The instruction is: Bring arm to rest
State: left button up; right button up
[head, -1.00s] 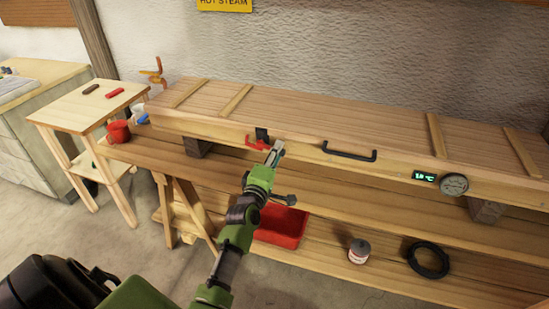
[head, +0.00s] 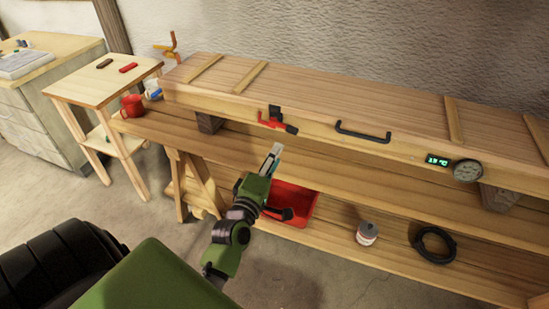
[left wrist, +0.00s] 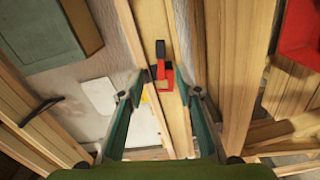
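My left gripper (head: 275,152) is in front of the long wooden box (head: 345,105), below the red latch (head: 272,121) on its front. In the left wrist view the two green fingers (left wrist: 164,92) stand apart with nothing between their tips. The red latch with its black part (left wrist: 163,72) shows beyond them, apart from the fingers. The gripper is open and empty. My right gripper is in neither view.
A black handle (head: 363,134), a green display (head: 437,161) and a dial (head: 467,170) are on the box front. Below are a red bin (head: 300,198), a can (head: 367,233) and a black coil (head: 434,245). A side table (head: 95,90) stands left.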

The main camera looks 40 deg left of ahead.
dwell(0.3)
pick_arm(q)
jog(key=s+d+f+m+g+h, duration=0.2)
jog(key=d+f+m, duration=0.15)
jog(key=f, duration=0.85)
jog(key=s+d+f+m+g+h, duration=0.1)
jog(key=d+f+m+g, duration=0.2)
jog(key=f, duration=0.9)
jog(key=s+d+f+m+g+h, duration=0.1)
jog(key=s+d+f+m+g, duration=0.15)
jog(key=s+f, duration=0.4)
jog(key=s+d+f+m+g+h, duration=0.1)
jog(key=s+d+f+m, duration=0.25)
jog(key=f, duration=0.55)
jog(key=s+f+m+g, duration=0.2)
jog(key=s+f, duration=0.3)
jog(key=s, duration=0.6)
jog(key=s+f+m+g, duration=0.3)
jog(key=s+f, duration=0.3)
jog(key=s, duration=0.5)
jog(key=s+f+m+g, duration=0.3)
jog(key=s+f, duration=0.3)
jog(key=s, duration=0.5)
jog(key=shift+s+a+f+m+y, duration=0.2)
jog(key=shift+a+m+y, duration=0.1)
jog(key=shift+a+m, duration=0.2)
